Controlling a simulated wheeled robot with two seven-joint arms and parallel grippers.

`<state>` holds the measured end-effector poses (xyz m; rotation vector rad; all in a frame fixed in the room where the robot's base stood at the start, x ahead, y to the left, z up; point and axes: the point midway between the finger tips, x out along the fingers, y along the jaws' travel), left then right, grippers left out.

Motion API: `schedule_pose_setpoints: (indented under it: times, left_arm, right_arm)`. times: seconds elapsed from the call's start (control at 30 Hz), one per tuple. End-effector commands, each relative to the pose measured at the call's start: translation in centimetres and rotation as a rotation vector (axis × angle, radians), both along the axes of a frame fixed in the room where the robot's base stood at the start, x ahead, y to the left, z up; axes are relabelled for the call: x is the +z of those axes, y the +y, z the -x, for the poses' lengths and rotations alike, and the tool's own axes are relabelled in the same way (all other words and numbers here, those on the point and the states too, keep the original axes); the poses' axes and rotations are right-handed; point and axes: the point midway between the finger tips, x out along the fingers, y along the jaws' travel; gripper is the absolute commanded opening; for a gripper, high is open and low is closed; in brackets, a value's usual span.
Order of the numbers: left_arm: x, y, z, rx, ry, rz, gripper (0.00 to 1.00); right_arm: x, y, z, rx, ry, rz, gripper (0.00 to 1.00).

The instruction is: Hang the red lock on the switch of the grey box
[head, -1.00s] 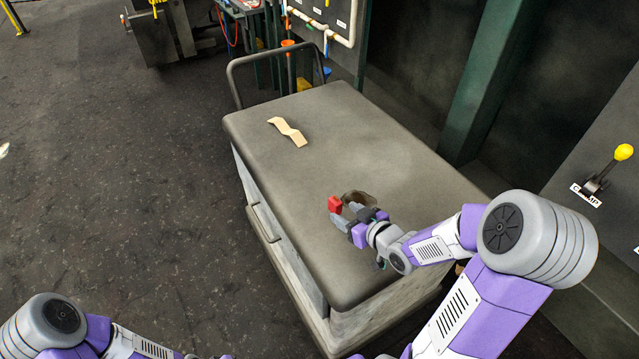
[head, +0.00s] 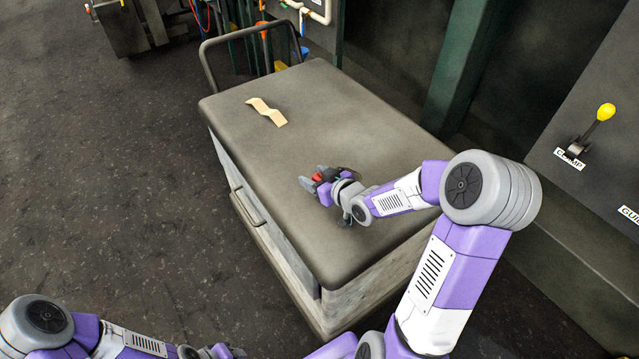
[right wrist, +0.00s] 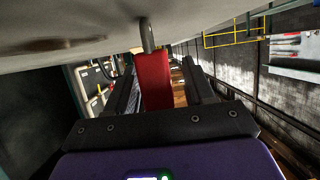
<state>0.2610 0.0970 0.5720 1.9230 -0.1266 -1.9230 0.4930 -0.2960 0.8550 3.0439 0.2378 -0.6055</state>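The red lock (head: 316,177) is at the near part of the grey trolley top, between the fingers of my right gripper (head: 318,187). In the right wrist view, the lock's red body (right wrist: 153,80) and grey shackle (right wrist: 147,36) show between the two dark fingers. A gap shows between the lock and the right-hand finger, so the gripper looks open around it. A yellow-knobbed switch (head: 603,115) stands on the grey panel (head: 590,80) at the right, above a label that seems to read CLAMP. My left gripper (head: 228,352) is at the bottom edge, its fingers unclear.
The trolley (head: 300,110) has a dark handle bar (head: 208,60) at its far end. A bent tan piece (head: 267,111) lies on its top. A green post (head: 458,70) stands behind.

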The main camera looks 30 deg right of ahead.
Motion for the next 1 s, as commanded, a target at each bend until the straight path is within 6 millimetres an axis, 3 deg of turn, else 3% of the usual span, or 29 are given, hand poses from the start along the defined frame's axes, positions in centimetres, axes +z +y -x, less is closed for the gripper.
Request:
schedule_pose_setpoints:
  times: [0.03, 0.33, 0.67, 1.0]
  left_arm:
    - [0.0, 0.0, 0.0, 0.000, 0.000, 0.000, 0.43]
    - [0.0, 0.0, 0.0, 0.000, 0.000, 0.000, 0.43]
    - [0.6, 0.0, 0.0, 0.000, 0.000, 0.000, 0.43]
    - [4.0, 0.0, 0.0, 0.000, 0.000, 0.000, 0.43]
  right_arm:
    - [0.0, 0.0, 0.0, 0.000, 0.000, 0.000, 0.45]
    - [0.0, 0.0, 0.0, 0.000, 0.000, 0.000, 0.00]
    - [1.1, 0.0, 0.0, 0.000, -0.003, 0.002, 0.00]
    - [7.9, 0.0, 0.0, 0.002, -0.005, 0.003, 0.00]
